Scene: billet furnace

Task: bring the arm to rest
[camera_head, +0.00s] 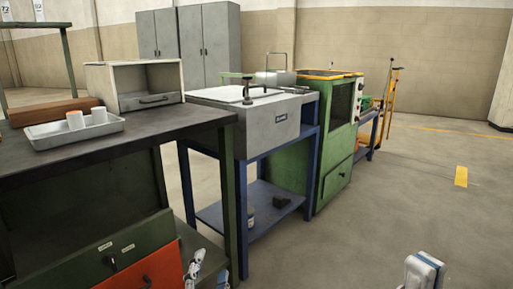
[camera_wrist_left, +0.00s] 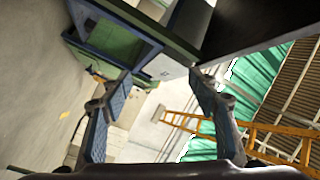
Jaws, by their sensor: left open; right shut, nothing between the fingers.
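My left gripper (camera_head: 196,266) shows in part at the bottom of the head view, in front of the dark workbench's lower drawers. In the left wrist view its two fingers (camera_wrist_left: 160,76) stand apart with nothing between them. My right gripper (camera_head: 425,270) shows as a small white and blue-grey piece at the bottom right of the head view, over open floor. It is shut and empty, and most of that arm is outside the picture.
A blue stand (camera_head: 242,205) and a green furnace (camera_head: 305,165) stand beyond. An orange ladder (camera_wrist_left: 262,138) shows in the wrist view. The right-hand floor is clear.

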